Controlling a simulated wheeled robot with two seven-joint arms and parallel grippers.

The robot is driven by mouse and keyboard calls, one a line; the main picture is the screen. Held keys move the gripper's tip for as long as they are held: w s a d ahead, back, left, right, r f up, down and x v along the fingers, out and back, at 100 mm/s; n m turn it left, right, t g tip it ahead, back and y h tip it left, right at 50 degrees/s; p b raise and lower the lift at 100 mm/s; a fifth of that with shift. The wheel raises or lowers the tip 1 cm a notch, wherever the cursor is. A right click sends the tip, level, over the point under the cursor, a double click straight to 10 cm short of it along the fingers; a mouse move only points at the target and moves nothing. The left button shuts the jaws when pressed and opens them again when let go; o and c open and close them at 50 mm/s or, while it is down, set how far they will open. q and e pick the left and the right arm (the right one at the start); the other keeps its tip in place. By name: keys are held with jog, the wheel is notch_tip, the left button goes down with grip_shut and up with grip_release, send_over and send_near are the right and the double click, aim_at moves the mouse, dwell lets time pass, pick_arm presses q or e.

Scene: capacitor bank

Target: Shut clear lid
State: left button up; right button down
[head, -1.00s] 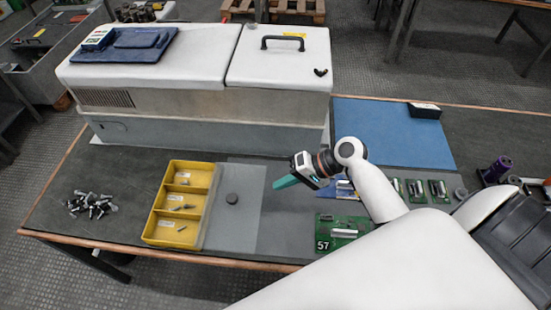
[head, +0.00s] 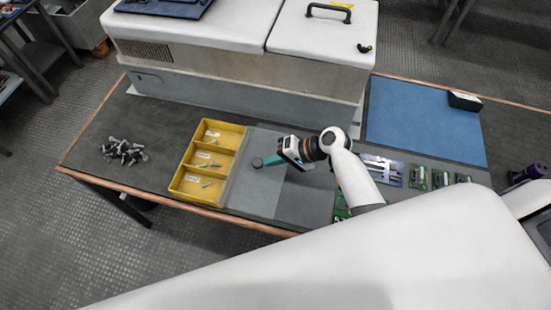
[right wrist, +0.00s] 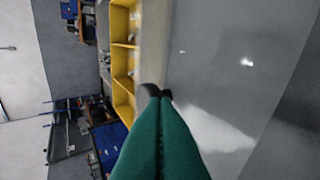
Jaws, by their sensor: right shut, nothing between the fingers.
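The yellow box (head: 213,147) has three compartments in a row, holding small parts, and its top is uncovered. The clear lid (head: 254,200) lies open and flat at the box's right side, with a dark round knob (head: 257,163) on it. My right gripper (head: 267,161) comes in from the right, its green fingers shut and empty. Its tips are at the knob; I cannot tell if they touch it. In the right wrist view the shut fingers (right wrist: 156,92) point toward the edge between the yellow box (right wrist: 122,60) and the lid (right wrist: 215,60). My left gripper is not in view.
A large white-topped machine (head: 240,45) stands behind the box. A pile of bolts (head: 124,151) lies to the left. A blue mat (head: 425,125) and green circuit boards (head: 418,179) lie to the right. The bench front edge is just below the box.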

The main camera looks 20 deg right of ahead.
jog(key=w+a, duration=0.2)
jog(key=a, duration=0.2)
jog(key=w+a+b, duration=0.1)
jog(key=w+a, duration=0.2)
jog(key=a, duration=0.1)
jog(key=w+a, duration=0.3)
jog(key=a, duration=0.1)
jog(key=shift+w+a, duration=0.2)
jog(key=shift+a, duration=0.05)
jog(key=shift+w+a, duration=0.2)
jog(key=shift+a, duration=0.1)
jog(key=shift+r, duration=0.1)
